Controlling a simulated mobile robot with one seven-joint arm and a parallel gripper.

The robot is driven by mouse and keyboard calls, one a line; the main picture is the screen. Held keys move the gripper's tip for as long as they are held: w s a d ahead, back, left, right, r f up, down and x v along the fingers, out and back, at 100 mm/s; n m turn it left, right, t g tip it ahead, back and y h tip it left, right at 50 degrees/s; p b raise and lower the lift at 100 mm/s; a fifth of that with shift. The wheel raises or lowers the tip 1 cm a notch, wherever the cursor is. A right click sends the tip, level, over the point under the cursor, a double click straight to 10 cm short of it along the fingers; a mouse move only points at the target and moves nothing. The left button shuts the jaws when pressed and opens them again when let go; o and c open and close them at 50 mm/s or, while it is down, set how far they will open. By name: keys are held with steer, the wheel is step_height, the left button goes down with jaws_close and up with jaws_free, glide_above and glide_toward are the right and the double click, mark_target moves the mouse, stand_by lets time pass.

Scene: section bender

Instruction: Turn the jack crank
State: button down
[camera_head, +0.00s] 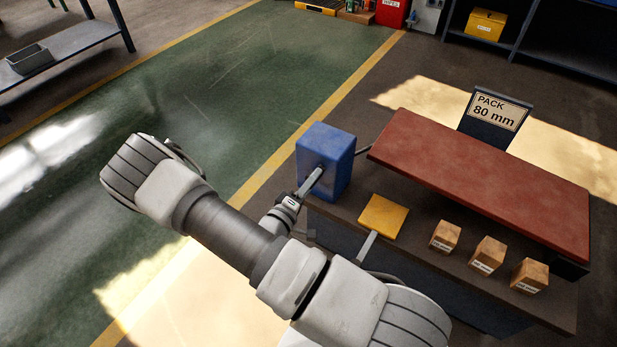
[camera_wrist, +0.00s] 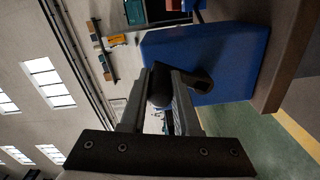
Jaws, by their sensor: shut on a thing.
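The jack is a blue box (camera_head: 325,160) at the left end of the dark bench; its side also fills the upper right of the wrist view (camera_wrist: 235,55). The crank (camera_head: 312,182) is a grey arm on the box's near face. In the wrist view a dark rounded crank handle (camera_wrist: 161,88) sits between my two fingers. My gripper (camera_head: 291,202) is shut on this handle, beside the box; it shows closely in the wrist view (camera_wrist: 163,92). My arm hides part of the bench front in the head view.
A red slab (camera_head: 480,180) lies along the bench behind a yellow plate (camera_head: 383,217) and three small wooden blocks (camera_head: 487,255). A sign reading "PACK 80 mm" (camera_head: 497,112) stands behind the slab. Green floor (camera_head: 215,90) left of the bench is clear.

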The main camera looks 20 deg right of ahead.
steer(key=shift+s+d+f+m, duration=0.15)
steer(key=shift+s+f+m, duration=0.1)
steer(key=shift+m, duration=0.35)
steer(key=shift+s+d+f+m, duration=0.15)
steer(key=shift+s+m, duration=0.1)
steer(key=shift+m, duration=0.35)
steer(key=c, duration=0.6)
jaws_free()
steer(key=shift+c, duration=0.2)
steer(key=p+v, duration=0.2)
steer(key=v, duration=1.5)
steer(key=shift+a, duration=0.15)
steer(key=shift+s, duration=0.1)
